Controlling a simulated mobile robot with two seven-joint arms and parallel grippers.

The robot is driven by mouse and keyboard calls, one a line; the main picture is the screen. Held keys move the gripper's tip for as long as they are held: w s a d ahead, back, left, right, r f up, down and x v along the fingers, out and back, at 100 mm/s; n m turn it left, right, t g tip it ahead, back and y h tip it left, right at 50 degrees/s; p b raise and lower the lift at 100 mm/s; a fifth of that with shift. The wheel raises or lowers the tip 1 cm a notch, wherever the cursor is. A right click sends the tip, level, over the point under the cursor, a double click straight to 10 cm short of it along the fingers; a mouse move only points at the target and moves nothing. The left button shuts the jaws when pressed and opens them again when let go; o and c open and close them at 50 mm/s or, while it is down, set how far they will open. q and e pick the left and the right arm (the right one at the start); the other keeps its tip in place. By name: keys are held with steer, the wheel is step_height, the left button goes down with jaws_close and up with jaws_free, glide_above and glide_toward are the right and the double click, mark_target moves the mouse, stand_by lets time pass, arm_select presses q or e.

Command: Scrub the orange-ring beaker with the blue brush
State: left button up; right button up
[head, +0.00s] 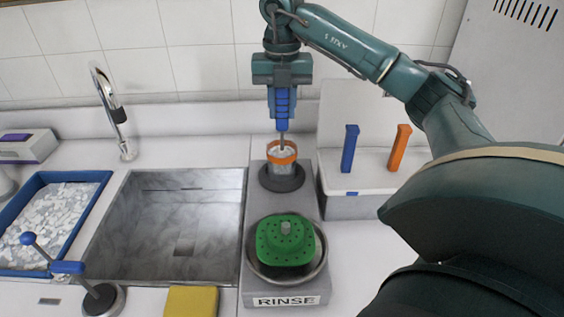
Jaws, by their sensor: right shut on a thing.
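My right gripper (282,88) points straight down and is shut on the blue brush (282,110). The brush is upright, with its thin metal stem reaching down to the mouth of the orange-ring beaker (283,165). The beaker is clear with an orange band at its rim and stands in a dark round holder (282,182) on the grey rinse station. The lower end of the brush is hard to make out inside the beaker. My left gripper is not in view.
A green perforated piece (285,240) sits in a round metal bowl in front of the beaker. A sink (180,215) with a tall faucet (110,110) is to the left. Blue and orange handles (349,148) stand in a white box at right. A yellow sponge (191,301) lies in front.

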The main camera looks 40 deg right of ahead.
steer(key=shift+r, duration=2.2)
steer(key=shift+r, duration=3.05)
steer(key=shift+s+f, duration=0.1)
